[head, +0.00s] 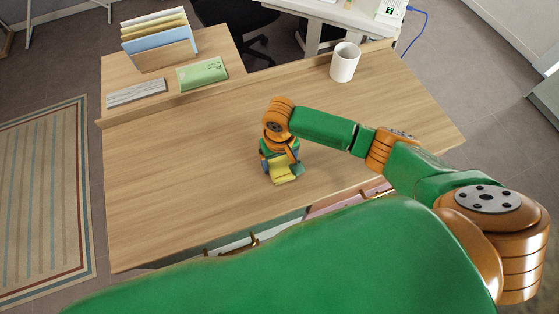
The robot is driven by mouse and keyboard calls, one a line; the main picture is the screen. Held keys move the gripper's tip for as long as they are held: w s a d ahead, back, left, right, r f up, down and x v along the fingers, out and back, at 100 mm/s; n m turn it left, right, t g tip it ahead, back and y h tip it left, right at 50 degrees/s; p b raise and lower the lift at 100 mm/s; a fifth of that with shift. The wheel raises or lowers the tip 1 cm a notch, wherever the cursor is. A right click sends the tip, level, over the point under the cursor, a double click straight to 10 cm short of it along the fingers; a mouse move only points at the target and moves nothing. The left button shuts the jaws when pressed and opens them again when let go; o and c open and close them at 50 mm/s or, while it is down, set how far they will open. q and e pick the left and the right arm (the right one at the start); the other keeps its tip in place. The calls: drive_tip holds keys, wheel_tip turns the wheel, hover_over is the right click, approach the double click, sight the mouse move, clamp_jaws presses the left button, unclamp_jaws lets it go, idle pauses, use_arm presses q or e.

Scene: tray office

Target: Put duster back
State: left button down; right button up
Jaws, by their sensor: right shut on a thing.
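My right gripper (281,158) points down over the middle of the wooden desk (190,170), near its front edge. It is shut on a small yellow thing, which seems to be the duster (283,172). The gripper covers part of the duster, so its full shape is hidden. I cannot tell whether the duster touches the desk top. My left gripper is not in view.
A file rack (160,42), a green packet (202,74) and a grey stack (136,92) are at the back left. Drawer fronts (345,200) show below the front edge. The desk's left half is clear.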

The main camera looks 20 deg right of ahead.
sight(280, 163)
drive_tip(key=o, duration=1)
drive_tip(key=shift+f, duration=0.1)
wheel_tip(280, 163, up, 12)
drive_tip(key=shift+r+p, duration=0.15)
drive_tip(key=shift+p, duration=0.75)
drive_tip(key=shift+s, duration=0.1)
